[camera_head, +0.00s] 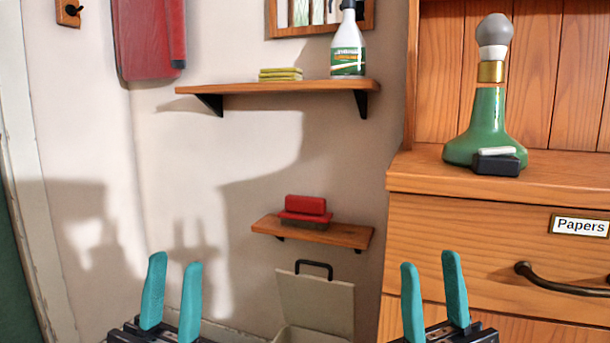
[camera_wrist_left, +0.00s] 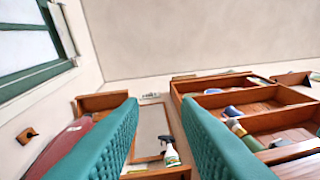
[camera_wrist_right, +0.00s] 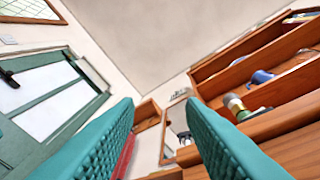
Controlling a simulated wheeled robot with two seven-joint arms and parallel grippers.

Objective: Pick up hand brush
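A red hand brush (camera_head: 305,208) with a block-like red grip and a dark grey underside rests on the small lower wooden shelf (camera_head: 340,236) in the head view. My left gripper (camera_head: 174,262) is open and empty, low and to the left of the brush. My right gripper (camera_head: 430,261) is open and empty, low and to the right of it, in front of the wooden cabinet. Both are apart from the brush. The wrist views look upward past the open fingers, and I cannot make out the brush in them.
An upper shelf (camera_head: 270,88) holds yellow sponges (camera_head: 281,74) and a spray bottle (camera_head: 348,45). A beige lidded box (camera_head: 318,305) stands below the lower shelf. The wooden cabinet (camera_head: 450,235) at right carries a green bottle-shaped object (camera_head: 487,125). A red flat object (camera_head: 145,40) hangs at upper left.

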